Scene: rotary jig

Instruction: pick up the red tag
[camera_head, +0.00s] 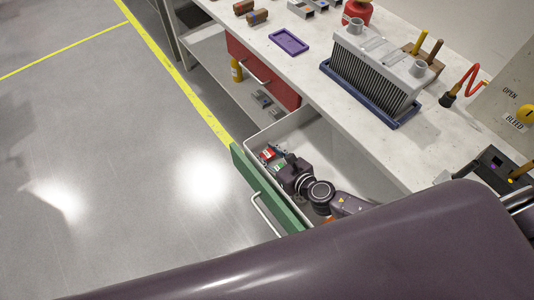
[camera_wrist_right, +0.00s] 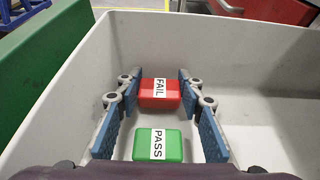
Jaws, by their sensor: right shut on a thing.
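The red tag (camera_wrist_right: 172,98), with a white FAIL label, lies between the fingertips of my right gripper (camera_wrist_right: 160,85) in the right wrist view. The blue-padded fingers are closed on its two sides. A green tag (camera_wrist_right: 174,150) with a PASS label is nearer the wrist, between the fingers but narrower than the gap there. In the head view the right gripper (camera_head: 275,162) reaches down into the open drawer, with the red tag (camera_head: 267,154) small at its tips. I cannot tell whether the red tag is off the drawer floor. My left gripper is not in view.
The open drawer has pale walls and a green front (camera_head: 263,190) with a handle. A closed red drawer (camera_head: 262,75) is beside it. Above, the workbench holds a finned metal block (camera_head: 372,72) on a blue tray and a purple tray (camera_head: 289,42). My arm crosses the foreground.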

